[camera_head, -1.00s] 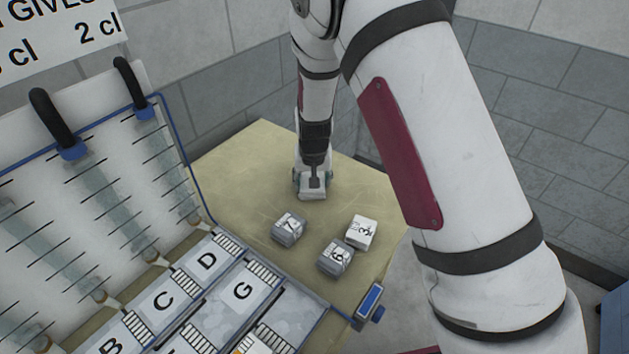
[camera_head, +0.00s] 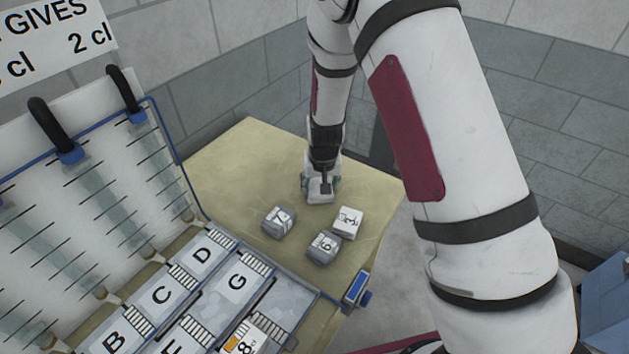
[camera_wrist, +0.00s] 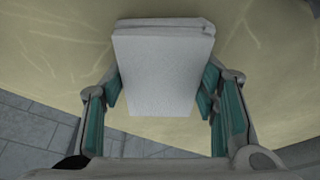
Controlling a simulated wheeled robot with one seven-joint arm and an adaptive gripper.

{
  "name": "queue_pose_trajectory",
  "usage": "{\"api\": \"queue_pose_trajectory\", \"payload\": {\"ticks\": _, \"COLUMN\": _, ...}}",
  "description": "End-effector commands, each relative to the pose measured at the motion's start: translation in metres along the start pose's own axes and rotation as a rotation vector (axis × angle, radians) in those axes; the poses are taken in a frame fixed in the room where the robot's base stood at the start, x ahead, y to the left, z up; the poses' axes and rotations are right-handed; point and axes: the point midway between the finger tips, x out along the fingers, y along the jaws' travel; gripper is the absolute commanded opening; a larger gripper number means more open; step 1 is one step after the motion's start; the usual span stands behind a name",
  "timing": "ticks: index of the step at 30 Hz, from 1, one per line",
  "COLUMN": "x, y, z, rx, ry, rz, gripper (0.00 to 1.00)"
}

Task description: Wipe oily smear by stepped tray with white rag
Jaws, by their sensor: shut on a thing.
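A white folded rag (camera_wrist: 163,70) is between the teal-padded fingers of my gripper (camera_head: 321,190), flat and slab-like in the wrist view. My gripper is shut on it, low over the yellowish tabletop (camera_head: 250,155), behind the small blocks. Whether the rag touches the surface I cannot tell. The stepped tray (camera_head: 218,312), with lettered compartments B, C, D and G, stands at the lower left. Pale streaks (camera_wrist: 268,35) mark the tabletop in the wrist view; I cannot tell whether they are the oily smear.
Three numbered blocks lie on the table in front of my gripper: a grey one (camera_head: 279,222), a grey one marked 6 (camera_head: 322,247) and a white one marked 3 (camera_head: 348,222). A block marked 8 (camera_head: 245,340) sits in the tray. The table's back left is clear.

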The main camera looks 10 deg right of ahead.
Motion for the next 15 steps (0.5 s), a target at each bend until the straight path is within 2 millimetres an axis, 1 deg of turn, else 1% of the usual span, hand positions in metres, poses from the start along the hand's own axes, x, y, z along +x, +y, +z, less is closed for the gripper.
{"api": "queue_pose_trajectory", "payload": {"ticks": 2, "x": -0.003, "y": 0.006, "z": 0.004, "rx": 0.002, "ry": 0.001, "rz": 0.0, "gripper": 0.28}}
{"api": "queue_pose_trajectory", "payload": {"ticks": 9, "x": -0.003, "y": 0.01, "z": 0.008, "rx": 0.001, "ry": 0.002, "rz": -0.001, "gripper": 0.28}}
{"api": "queue_pose_trajectory", "payload": {"ticks": 15, "x": -0.005, "y": 0.022, "z": 0.016, "rx": 0.003, "ry": 0.003, "rz": 0.0, "gripper": 0.28}}
